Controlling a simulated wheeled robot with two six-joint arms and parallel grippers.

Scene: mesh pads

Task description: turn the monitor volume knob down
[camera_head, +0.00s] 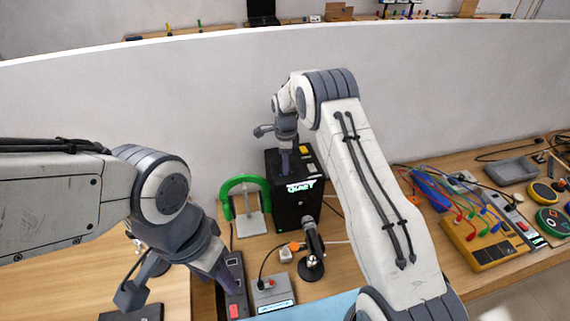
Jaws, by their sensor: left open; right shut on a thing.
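The monitor (290,212) is a black box standing against the pale wall, with a lit sign reading "QUIET" (301,186) near its top. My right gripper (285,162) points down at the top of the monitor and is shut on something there. The volume knob itself is hidden behind the fingers, so I cannot see how far it is turned. My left gripper (226,280) is open, low at the left, over a dark strip-like device with a red button (235,311). Its fingertips overlap that device in view; I cannot tell whether they touch.
A green headphone-like arc on a stand (244,190) is left of the monitor. A microphone (313,245) stands in front, beside a grey box (273,292). A wooden patch panel with coloured cables (485,240) is at right. My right arm covers the middle of the table.

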